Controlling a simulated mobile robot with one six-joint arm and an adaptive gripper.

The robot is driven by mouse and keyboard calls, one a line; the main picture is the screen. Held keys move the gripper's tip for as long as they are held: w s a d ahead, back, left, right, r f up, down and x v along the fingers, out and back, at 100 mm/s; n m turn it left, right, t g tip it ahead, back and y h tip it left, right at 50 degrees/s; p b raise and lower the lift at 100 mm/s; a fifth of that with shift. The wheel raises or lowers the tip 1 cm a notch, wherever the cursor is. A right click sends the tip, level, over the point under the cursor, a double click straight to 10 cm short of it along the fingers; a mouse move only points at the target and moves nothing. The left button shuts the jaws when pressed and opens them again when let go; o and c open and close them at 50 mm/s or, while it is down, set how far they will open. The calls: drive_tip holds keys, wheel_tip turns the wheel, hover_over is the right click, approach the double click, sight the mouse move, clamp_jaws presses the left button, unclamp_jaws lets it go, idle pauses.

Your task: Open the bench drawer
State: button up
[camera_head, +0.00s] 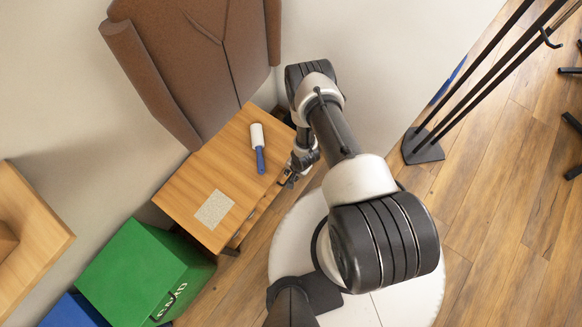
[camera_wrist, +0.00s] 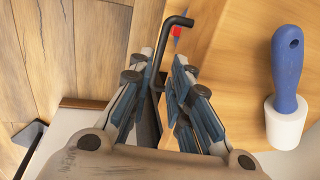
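The wooden bench (camera_head: 208,165) stands against the wall in the head view. Part of its drawer front (camera_head: 262,213) shows as a narrow strip under the top's right edge. How far out the drawer is, I cannot tell. My gripper (camera_head: 291,177) is beside that edge, small and partly covered by my arm. In the wrist view, a bent black bar handle (camera_wrist: 178,21) runs down between the two fingers of my gripper (camera_wrist: 164,68). A strip of wood shows between the bar and the right finger, so the fingers do not look closed on it. Finger contact on the left side is unclear.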

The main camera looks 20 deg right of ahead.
sight(290, 177)
drive_tip(key=f, duration=0.2)
drive_tip(key=f+b, duration=0.2)
drive_tip(key=f, duration=0.1)
drive_tip(key=shift+w+a+f, duration=0.3)
drive_tip(key=shift+w, duration=0.1)
drive_tip(key=shift+c, duration=0.3)
clamp_jaws()
